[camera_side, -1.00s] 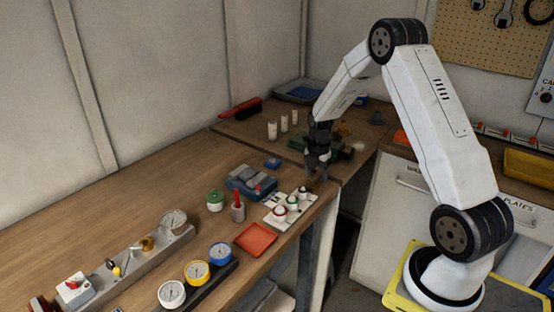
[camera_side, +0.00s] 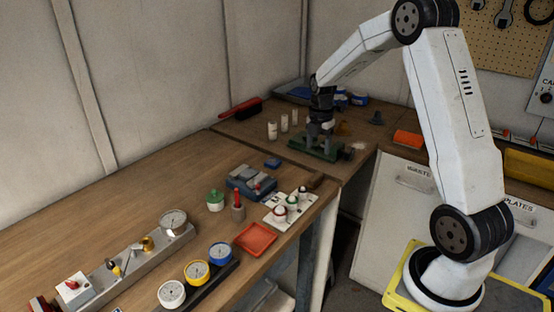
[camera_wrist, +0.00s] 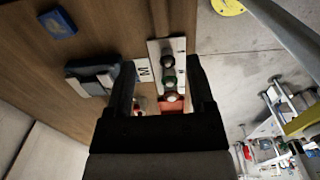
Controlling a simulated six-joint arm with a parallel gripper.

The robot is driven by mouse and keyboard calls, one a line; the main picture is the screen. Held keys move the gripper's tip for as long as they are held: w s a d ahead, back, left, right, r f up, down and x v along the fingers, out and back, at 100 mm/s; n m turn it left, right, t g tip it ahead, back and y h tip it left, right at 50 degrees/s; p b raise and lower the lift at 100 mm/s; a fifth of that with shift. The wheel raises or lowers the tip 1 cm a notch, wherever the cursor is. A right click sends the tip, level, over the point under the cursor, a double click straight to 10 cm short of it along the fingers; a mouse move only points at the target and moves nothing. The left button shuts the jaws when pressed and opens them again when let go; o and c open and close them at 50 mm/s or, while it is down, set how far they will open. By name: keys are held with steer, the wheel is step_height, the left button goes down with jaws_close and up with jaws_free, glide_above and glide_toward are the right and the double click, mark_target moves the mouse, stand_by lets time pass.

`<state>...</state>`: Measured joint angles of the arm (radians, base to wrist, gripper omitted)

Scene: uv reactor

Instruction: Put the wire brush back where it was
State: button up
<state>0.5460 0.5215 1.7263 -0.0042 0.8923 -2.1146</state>
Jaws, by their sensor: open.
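A small brown elongated thing (camera_side: 316,181), possibly the wire brush, lies near the bench's front edge, just behind the white button panel (camera_side: 290,207). It is too small to tell for sure. My gripper (camera_side: 318,138) is open over the green tray (camera_side: 316,148) at the back of the bench, apart from the brown thing. In the wrist view, my gripper (camera_wrist: 162,88) shows its two fingers spread with nothing held between them. The white panel (camera_wrist: 168,62) shows beyond them; I cannot make out a brush there.
A red-and-black brush (camera_side: 240,108) lies at the back left by the wall. White cylinders (camera_side: 272,130) stand left of the green tray. A blue-grey block (camera_side: 250,183), a red tray (camera_side: 256,238) and gauges (camera_side: 196,273) stand nearer.

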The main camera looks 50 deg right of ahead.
stand_by(0.4)
steer(key=s+a+f+m+t, duration=0.1)
steer(key=s+a+m, duration=0.5)
steer(key=a+m, duration=0.3)
steer(key=s+a+m+t, duration=0.1)
steer(key=s+a+m, duration=0.5)
steer(key=a, duration=0.9)
steer(key=m, duration=0.3)
steer(key=shift+a+f+t, duration=0.2)
steer(key=shift+f+t, duration=0.1)
steer(key=shift+f, duration=0.1)
